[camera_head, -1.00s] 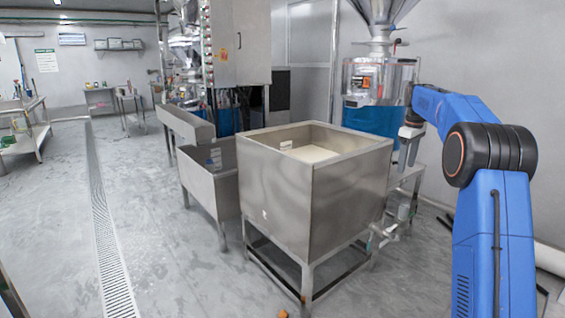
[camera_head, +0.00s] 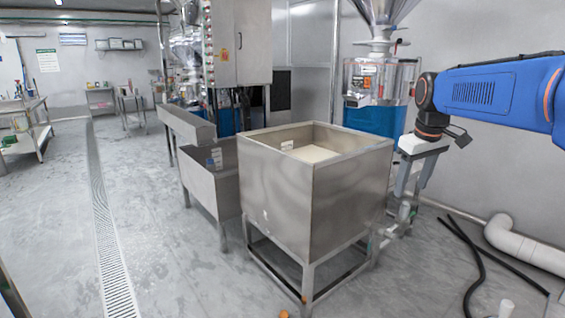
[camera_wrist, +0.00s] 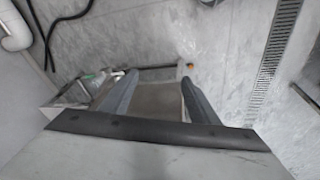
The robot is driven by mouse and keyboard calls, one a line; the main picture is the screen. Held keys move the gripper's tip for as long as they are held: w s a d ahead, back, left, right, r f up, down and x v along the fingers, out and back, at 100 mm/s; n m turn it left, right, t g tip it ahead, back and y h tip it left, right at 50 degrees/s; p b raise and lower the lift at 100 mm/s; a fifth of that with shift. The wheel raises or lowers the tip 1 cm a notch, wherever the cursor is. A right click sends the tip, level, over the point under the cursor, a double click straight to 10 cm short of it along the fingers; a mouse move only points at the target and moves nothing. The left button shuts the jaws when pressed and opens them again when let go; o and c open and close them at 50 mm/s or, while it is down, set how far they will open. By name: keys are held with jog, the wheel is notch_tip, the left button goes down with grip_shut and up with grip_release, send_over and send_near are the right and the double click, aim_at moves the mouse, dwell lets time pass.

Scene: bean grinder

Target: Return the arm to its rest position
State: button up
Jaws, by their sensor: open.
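My blue arm (camera_head: 495,95) reaches in from the right edge in the head view. My gripper (camera_head: 411,186) hangs below its black wrist and points down, to the right of the square steel bin (camera_head: 300,210). In the wrist view, the two grey fingers of my gripper (camera_wrist: 158,88) stand apart with nothing held between them. The floor and metal parts show beyond the fingers.
A grinder with a blue lower part (camera_head: 375,119) stands behind my gripper. A black hose (camera_head: 468,250) and a white pipe (camera_head: 525,247) lie on the right. A floor drain (camera_head: 105,220) runs along the open floor at left.

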jog(key=s+a+f+m, duration=0.1)
jog(key=s+f, duration=0.4)
jog(key=s, duration=0.5)
jog(key=s+a+f+m+t, duration=0.1)
jog(key=s+a+f, duration=0.2)
jog(key=s+f, duration=0.3)
jog(key=s+a+f+m+t, duration=0.1)
jog(key=s+f, duration=0.5)
jog(key=s, duration=0.7)
jog(key=shift+s+a+m, duration=0.35)
jog(key=shift+a+m, duration=0.1)
jog(key=shift+m, duration=0.05)
